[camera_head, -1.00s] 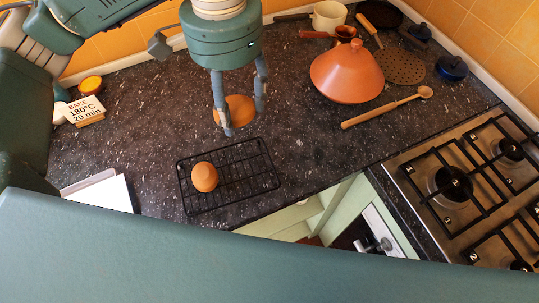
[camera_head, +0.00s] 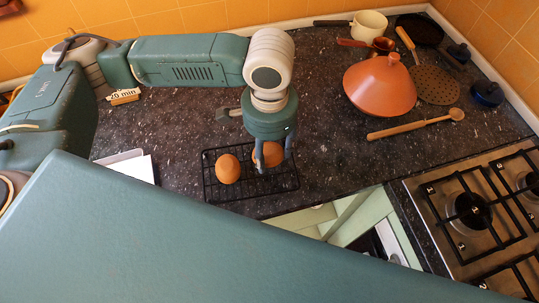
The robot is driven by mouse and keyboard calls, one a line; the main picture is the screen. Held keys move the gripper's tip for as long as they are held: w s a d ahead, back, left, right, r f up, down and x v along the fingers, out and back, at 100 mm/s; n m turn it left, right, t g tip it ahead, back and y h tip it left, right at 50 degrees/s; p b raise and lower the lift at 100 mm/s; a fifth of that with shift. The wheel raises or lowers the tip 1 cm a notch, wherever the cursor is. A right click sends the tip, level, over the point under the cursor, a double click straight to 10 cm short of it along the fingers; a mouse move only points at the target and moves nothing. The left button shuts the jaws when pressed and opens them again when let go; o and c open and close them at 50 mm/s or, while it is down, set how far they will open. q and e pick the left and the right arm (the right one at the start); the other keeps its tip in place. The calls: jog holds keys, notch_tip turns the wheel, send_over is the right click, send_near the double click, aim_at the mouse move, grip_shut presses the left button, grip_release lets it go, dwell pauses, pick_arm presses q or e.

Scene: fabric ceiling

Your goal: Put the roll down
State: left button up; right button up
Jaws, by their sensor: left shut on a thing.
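A brown roll (camera_head: 271,154) is between the fingers of my left gripper (camera_head: 273,163), at the right part of a black wire rack (camera_head: 240,193). The gripper points down and is shut on this roll. Its fingers hide part of the roll, and I cannot tell whether the roll touches the rack. A second brown roll (camera_head: 228,169) rests on the left part of the rack, just left of the held one. My right gripper is not in view.
An orange conical lid (camera_head: 380,88) and a wooden spoon (camera_head: 415,126) lie to the right. A gas hob (camera_head: 470,210) is at the lower right. A white tray (camera_head: 133,167) is left of the rack. An open drawer (camera_head: 350,215) shows below the counter edge.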

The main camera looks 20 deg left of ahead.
aim_at(270, 159)
pick_arm(q)
notch_tip(270, 159, down, 4)
jog(key=shift+r, duration=0.2)
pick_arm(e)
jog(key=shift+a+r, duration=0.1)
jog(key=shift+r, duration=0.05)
pick_arm(q)
jog(key=shift+f, duration=0.1)
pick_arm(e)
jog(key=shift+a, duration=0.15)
pick_arm(q)
jog(key=o, duration=1.2)
jog(key=shift+c, duration=0.2)
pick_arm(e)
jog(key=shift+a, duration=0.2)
pick_arm(q)
notch_tip(270, 159, up, 12)
jog(key=shift+r+b, duration=0.15)
jog(key=shift+b, duration=0.55)
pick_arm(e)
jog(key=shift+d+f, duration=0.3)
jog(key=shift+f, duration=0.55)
pick_arm(q)
jog(key=shift+s, duration=0.15)
